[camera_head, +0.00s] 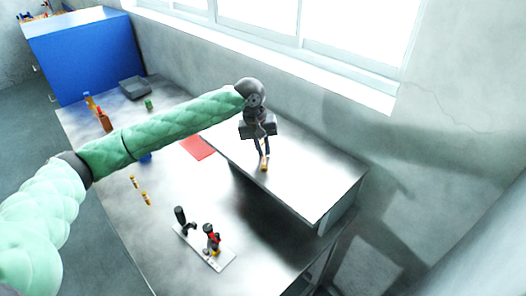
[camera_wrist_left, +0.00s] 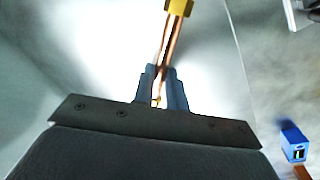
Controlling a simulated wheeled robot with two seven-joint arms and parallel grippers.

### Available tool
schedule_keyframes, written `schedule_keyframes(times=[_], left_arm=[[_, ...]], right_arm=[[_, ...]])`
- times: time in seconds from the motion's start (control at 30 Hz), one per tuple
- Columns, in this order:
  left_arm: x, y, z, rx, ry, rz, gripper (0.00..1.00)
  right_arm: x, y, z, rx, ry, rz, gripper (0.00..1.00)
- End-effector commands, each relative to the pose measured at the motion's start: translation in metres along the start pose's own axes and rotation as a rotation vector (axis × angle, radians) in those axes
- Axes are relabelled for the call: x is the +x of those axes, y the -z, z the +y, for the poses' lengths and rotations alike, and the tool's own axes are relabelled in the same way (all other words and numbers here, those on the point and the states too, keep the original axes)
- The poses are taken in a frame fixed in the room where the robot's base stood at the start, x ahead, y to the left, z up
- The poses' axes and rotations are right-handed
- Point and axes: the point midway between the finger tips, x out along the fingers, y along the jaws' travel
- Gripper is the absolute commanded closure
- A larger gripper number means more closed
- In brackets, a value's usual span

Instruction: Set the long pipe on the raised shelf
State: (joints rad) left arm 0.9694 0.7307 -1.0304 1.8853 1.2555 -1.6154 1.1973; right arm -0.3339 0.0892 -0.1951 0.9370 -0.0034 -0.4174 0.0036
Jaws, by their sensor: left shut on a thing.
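My left gripper (camera_head: 263,146) is above the raised shelf (camera_head: 318,190), pointing down, and is shut on the long pipe (camera_head: 264,163). In the left wrist view the copper pipe (camera_wrist_left: 172,42) runs up from between the fingers (camera_wrist_left: 163,88) to a brass nut at the top edge. The pipe's lower end shows just over the shelf top in the head view; I cannot tell whether it touches. The bright shelf surface (camera_wrist_left: 205,60) lies behind the pipe in the left wrist view. My right gripper is not in view.
Short brass-coloured pieces (camera_head: 146,198) lie on the table (camera_head: 165,220) left of the shelf. A red mat (camera_head: 198,147) lies beside the shelf. A white board (camera_head: 222,260) with tools is at the front. A grey tray (camera_head: 134,88) and bottles (camera_head: 104,120) stand farther back. The shelf's right part is clear.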

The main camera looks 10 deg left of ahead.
Motion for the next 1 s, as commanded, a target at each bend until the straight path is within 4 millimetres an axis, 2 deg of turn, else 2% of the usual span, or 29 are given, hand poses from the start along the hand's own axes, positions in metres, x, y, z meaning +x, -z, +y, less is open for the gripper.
schedule_keyframes(times=[0.47, 0.5, 0.53, 0.87, 0.93, 0.97, 1.0], left_arm=[[0.002, 0.000, 0.000, 0.000, 0.000, -0.001, 1.00], [0.002, 0.000, 0.000, 0.000, 0.000, 0.000, 0.80], [0.002, 0.000, -0.001, 0.000, 0.000, 0.000, 0.77], [0.001, 0.000, 0.000, 0.000, 0.000, 0.001, 0.77], [-0.005, 0.000, 0.000, 0.000, 0.000, 0.000, 0.77], [-0.007, 0.000, 0.001, 0.000, 0.000, 0.000, 0.77], [-0.010, 0.000, 0.001, 0.000, 0.000, 0.000, 0.77]], right_arm=[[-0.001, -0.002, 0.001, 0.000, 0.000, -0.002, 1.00], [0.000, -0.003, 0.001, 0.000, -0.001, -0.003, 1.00], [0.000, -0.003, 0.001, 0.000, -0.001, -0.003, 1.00], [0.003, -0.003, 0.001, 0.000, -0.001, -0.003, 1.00], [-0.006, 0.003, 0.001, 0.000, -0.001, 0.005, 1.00], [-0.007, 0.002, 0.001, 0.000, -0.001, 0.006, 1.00], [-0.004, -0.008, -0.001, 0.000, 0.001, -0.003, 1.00]])
